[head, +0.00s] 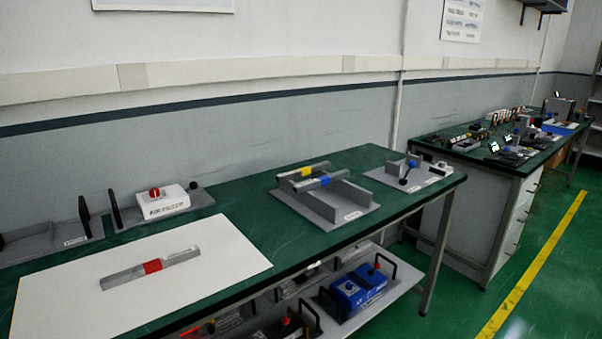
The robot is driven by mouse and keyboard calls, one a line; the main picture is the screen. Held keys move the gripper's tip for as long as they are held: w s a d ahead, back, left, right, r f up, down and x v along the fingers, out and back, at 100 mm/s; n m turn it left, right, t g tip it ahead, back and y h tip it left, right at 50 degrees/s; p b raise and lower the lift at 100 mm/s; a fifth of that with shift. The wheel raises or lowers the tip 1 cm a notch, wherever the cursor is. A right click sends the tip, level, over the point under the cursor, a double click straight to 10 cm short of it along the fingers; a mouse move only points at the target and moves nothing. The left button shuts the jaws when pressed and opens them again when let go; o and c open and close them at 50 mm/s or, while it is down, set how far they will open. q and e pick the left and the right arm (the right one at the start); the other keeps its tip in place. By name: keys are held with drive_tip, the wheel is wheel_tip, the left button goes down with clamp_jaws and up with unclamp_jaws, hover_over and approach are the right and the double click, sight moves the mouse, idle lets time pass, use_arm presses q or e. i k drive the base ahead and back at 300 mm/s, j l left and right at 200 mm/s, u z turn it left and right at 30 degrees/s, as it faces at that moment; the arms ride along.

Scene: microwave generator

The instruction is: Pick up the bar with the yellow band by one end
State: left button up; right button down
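The bar with the yellow band (302,173) lies on a grey rack (360,211) at the right part of the green table. It is the rear of two bars there. Its yellow band is near its middle. A bar with a blue band (327,181) lies close in front of it, roughly parallel. Both bars seem to rest raised across the rack's upright walls. Neither of my grippers is in view.
A bar with a red band (152,267) lies on a white sheet (215,262) on the green table (258,218). A white box with a red knob (162,202) stands behind it. A grey fixture with a black lever (408,173) stands right of the rack.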

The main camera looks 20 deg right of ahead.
sight(281, 178)
drive_tip(key=i+l+z, duration=0.1)
drive_tip(key=l, duration=0.3)
drive_tip(key=i+l+z, duration=0.1)
drive_tip(key=l, duration=0.3)
drive_tip(key=i+l+z, duration=0.1)
drive_tip(key=i+l, duration=0.2)
